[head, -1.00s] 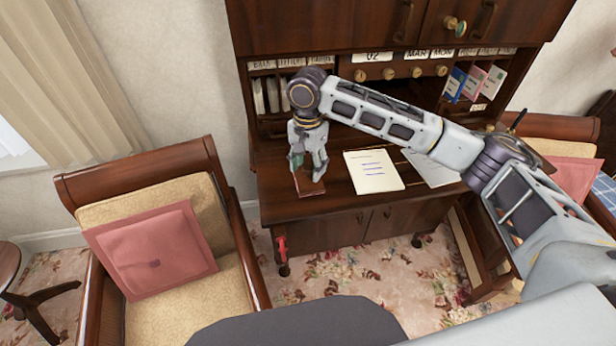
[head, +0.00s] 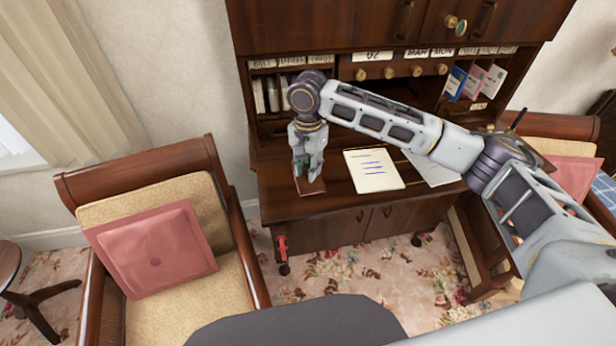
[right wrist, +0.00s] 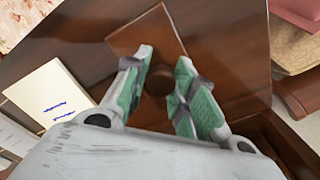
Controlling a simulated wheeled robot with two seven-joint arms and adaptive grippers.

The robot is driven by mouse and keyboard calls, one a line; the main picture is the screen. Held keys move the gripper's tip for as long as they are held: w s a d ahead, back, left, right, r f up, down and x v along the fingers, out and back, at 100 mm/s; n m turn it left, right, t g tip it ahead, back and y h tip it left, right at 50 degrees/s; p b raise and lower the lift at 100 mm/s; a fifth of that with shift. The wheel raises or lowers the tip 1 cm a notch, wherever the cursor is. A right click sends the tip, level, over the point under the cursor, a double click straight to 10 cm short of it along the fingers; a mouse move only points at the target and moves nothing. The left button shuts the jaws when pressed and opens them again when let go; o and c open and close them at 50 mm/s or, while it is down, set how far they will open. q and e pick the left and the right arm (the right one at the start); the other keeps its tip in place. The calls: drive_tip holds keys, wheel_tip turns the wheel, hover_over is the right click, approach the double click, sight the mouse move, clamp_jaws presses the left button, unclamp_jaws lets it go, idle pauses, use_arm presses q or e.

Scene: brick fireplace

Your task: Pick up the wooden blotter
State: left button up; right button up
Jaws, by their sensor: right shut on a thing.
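The wooden blotter (head: 312,188) is a small brown piece on the left part of the desk top, below my right gripper (head: 309,174). In the right wrist view the blotter (right wrist: 150,36) shows as a flat reddish-brown plate with a round dark knob (right wrist: 159,80). The green-padded fingers of my right gripper (right wrist: 163,68) stand on both sides of the knob, shut on it. The gripper points down, and part of the blotter is hidden under it in the head view. I cannot tell any gap between blotter and desk. My left gripper is not in view.
On the desk (head: 340,200), a cream notepad (head: 373,171) and a paler paper (head: 430,167) lie right of the blotter. Pigeonholes with envelopes (head: 474,82) rise behind. An armchair with a pink cushion (head: 152,250) stands at the left, close to the desk.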

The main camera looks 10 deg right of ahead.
sight(308, 166)
clamp_jaws()
drive_tip(key=shift+r+b, duration=0.4)
drive_tip(key=shift+r, duration=4.6)
